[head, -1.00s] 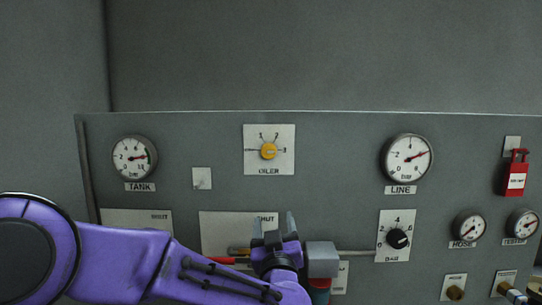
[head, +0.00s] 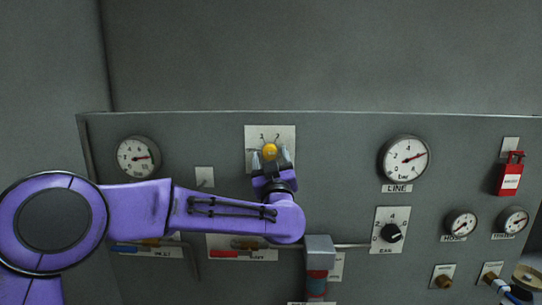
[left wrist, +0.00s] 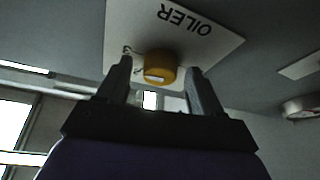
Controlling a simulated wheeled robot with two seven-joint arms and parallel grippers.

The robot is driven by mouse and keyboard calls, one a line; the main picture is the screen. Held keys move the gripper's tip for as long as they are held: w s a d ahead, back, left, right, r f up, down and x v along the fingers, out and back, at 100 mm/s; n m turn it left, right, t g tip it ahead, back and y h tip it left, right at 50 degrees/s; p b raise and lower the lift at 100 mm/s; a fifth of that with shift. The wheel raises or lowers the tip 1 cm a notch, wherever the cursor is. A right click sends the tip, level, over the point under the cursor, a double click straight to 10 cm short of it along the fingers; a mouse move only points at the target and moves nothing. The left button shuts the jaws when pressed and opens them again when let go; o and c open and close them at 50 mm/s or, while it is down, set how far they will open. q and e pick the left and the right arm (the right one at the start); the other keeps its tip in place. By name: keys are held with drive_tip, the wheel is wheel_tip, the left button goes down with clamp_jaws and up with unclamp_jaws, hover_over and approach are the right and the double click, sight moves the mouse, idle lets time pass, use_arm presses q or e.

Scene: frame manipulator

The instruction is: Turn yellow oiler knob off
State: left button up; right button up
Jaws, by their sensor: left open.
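The yellow oiler knob (head: 270,152) sits on a white plate (head: 285,133) marked with numbers on the grey panel. My left gripper (head: 270,158) is open just below and in front of the knob, with one finger to each side of it in the picture. In the left wrist view the knob (left wrist: 160,66) shows between and beyond the fingertips of my left gripper (left wrist: 158,75), with a gap on both sides. The OILER label shows on the plate there. The knob's exact pointing direction is hard to tell. My right gripper is not in view.
Gauges (head: 138,157) and (head: 405,159) flank the plate. A black knob (head: 391,233) is at lower right and a red lockout tag (head: 510,175) at far right. A grey block on a pipe (head: 320,249) stands right of my forearm.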

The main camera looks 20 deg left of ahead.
use_arm(q)
drive_tip(key=shift+c, duration=0.3)
drive_tip(key=c, duration=1)
drive_tip(key=shift+f+n, duration=0.1)
drive_tip(key=shift+n, duration=0.2)
